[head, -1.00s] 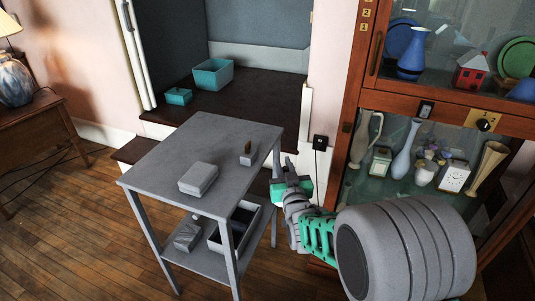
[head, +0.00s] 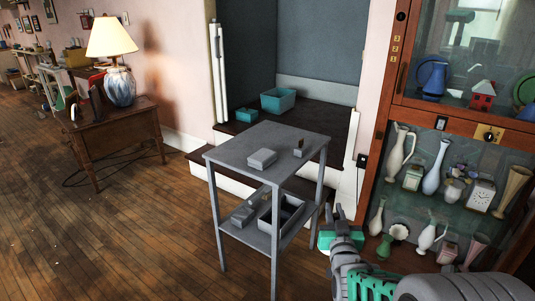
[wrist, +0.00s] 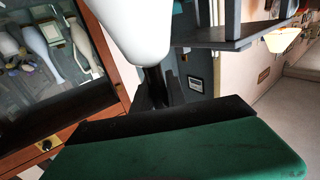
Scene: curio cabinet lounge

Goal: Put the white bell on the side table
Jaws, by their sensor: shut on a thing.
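The white bell (wrist: 140,28) hangs at the top of the wrist view, with a dark handle running down from it. My gripper (wrist: 158,105) is shut on the bell's handle; its large green part fills the bottom of that view. In the head view my gripper (head: 338,232) is low, right of the grey two-tier table (head: 232,156) and left of the cabinet. I cannot make out the bell there. The grey table holds a small grey box (head: 262,158) and a smaller block (head: 298,152) on top, with bare room around them.
A wooden table (head: 120,132) with a lamp (head: 112,50) stands at the left. The glass-fronted cabinet (head: 378,185) with vases is close on the right. The grey table's lower shelf carries an open bin (head: 268,222). Teal boxes (head: 278,100) sit in the alcove. Wooden floor is clear at left.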

